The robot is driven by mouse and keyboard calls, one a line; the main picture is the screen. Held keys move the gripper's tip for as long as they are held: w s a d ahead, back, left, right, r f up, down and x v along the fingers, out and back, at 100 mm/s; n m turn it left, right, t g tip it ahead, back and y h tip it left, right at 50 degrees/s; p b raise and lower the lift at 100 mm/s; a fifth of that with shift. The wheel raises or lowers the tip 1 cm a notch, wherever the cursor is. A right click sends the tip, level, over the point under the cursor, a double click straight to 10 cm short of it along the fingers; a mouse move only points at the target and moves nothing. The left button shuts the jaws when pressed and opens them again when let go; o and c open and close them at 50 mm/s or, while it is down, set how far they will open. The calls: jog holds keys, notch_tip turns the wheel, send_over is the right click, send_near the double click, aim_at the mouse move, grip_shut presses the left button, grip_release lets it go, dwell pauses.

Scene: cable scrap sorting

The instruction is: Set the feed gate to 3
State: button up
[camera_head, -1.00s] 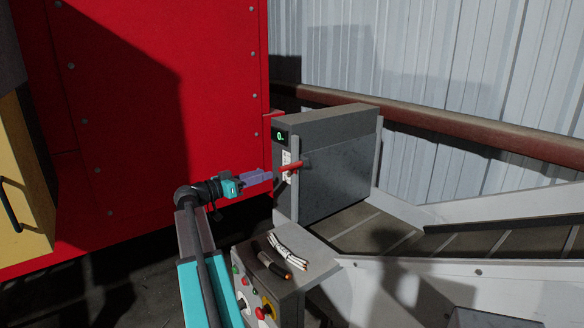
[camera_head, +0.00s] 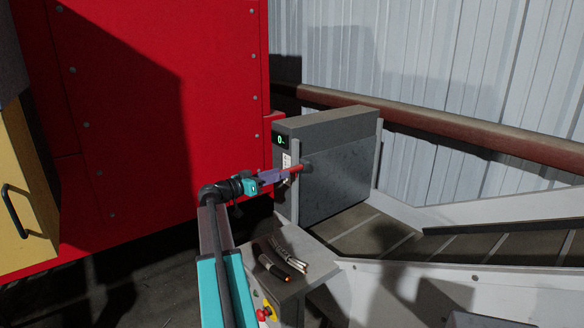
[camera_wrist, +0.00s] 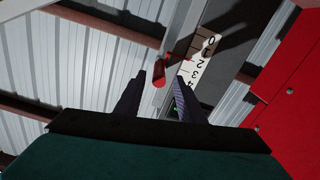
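The feed gate (camera_head: 338,165) is a grey box-like housing beside the chute, with a green display (camera_head: 281,140) that reads 0. Its red lever handle (camera_head: 296,168) sticks out at the front; in the wrist view the red handle (camera_wrist: 159,82) points toward me. A white scale plate (camera_wrist: 201,62) beside it carries the numbers 0 to 4, with a small red pointer near its upper part. My gripper (camera_head: 274,177) is at the handle. In the wrist view my gripper (camera_wrist: 160,77) has its fingers apart, with the handle's end between the tips and visible gaps on both sides.
A grey control box (camera_head: 285,290) with buttons stands in front, below my arm. Cable pieces (camera_head: 279,258) lie on its top. A red panel wall (camera_head: 165,130) is at left, and a yellow cabinet (camera_head: 30,205) is at far left. The chute (camera_head: 385,232) runs to the right.

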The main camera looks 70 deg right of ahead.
aim_at(302, 166)
jog(key=shift+p+x, duration=1.3)
jog(key=shift+x, duration=2.3)
jog(key=shift+r, duration=0.1)
grip_shut()
